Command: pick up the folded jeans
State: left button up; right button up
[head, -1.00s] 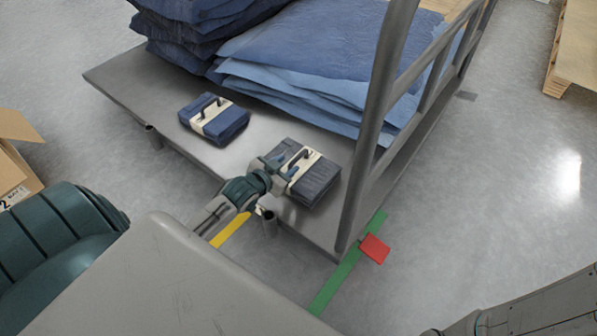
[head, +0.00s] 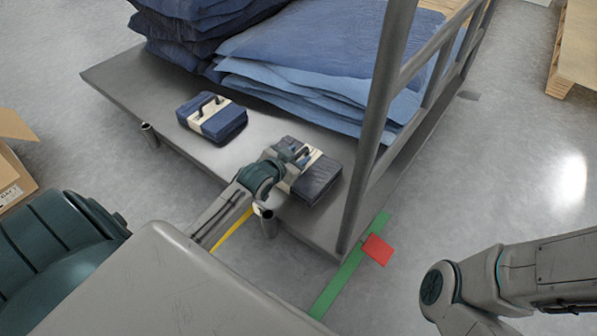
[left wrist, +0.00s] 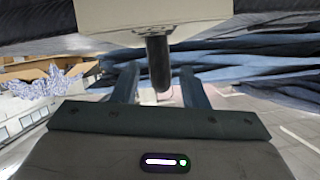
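Two folded jeans bundles, each with a cream band and a dark handle, lie on a grey platform cart (head: 118,82). The dark grey-blue jeans (head: 318,180) lie near the front edge, and the navy jeans (head: 226,121) lie left of them. My left gripper (head: 297,153) is over the dark jeans at the handle. In the left wrist view, my left gripper (left wrist: 160,85) has its fingers apart, with the dark handle (left wrist: 158,62) between them and gaps on both sides. The cream band (left wrist: 150,22) also shows there. My right arm shows at lower right; its gripper is out of view.
Stacks of blue denim (head: 310,60) fill the back of the cart. A grey post and rail (head: 378,130) stand right of the jeans. A cardboard box (head: 12,160) is at left, and a wooden pallet (head: 578,50) at upper right. Open floor lies right.

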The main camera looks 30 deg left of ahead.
pick_arm(q)
jog(key=shift+w+f, duration=0.25)
jog(key=shift+w, duration=0.15)
grip_shut()
jog(key=shift+r, duration=0.1)
dwell(1.1)
